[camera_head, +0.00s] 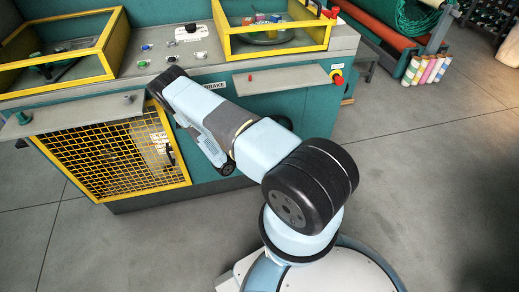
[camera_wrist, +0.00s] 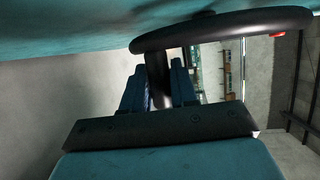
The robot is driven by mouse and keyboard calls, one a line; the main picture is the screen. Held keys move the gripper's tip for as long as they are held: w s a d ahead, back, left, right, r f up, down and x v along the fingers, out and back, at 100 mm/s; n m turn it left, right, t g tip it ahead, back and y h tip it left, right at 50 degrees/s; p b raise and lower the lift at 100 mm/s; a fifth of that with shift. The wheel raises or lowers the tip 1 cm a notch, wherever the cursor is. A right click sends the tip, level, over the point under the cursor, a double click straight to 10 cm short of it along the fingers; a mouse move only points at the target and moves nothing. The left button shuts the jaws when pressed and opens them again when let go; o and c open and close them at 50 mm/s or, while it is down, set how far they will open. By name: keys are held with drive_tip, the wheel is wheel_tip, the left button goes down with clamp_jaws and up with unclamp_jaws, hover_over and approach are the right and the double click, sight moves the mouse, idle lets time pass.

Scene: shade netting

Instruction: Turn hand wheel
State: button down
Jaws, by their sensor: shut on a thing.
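The hand wheel shows in the wrist view as a curved black rim (camera_wrist: 225,27) across the top, close to a teal panel. A dark post or handle (camera_wrist: 157,80) runs down from the rim between the two fingers of my gripper (camera_wrist: 160,85). The fingers are shut on this part of the hand wheel, below the rim in the picture. The fingertips and exact contact are partly hidden. In the head view my arm reaches to the teal machine (camera_head: 245,115) and covers its front.
A yellow mesh guard (camera_head: 110,160) is on the machine's lower left. A grey shelf (camera_head: 280,80) juts out by a red stop button (camera_head: 337,78). Two yellow-framed boxes (camera_head: 275,40) stand on top. Colored rolls (camera_head: 425,70) stand at the right. The grey floor (camera_head: 440,170) is clear.

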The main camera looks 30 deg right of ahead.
drive_tip(key=shift+a, duration=0.1)
drive_tip(key=shift+w+a+r, duration=0.15)
drive_tip(key=shift+a+r, duration=0.15)
drive_tip(key=shift+r, duration=0.2)
drive_tip(key=c, duration=1)
unclamp_jaws()
drive_tip(key=a, duration=0.4)
drive_tip(key=s+a+r, duration=0.1)
drive_tip(key=a, duration=0.8)
drive_tip(key=shift+s+a+r, duration=0.3)
drive_tip(key=shift+r, duration=0.1)
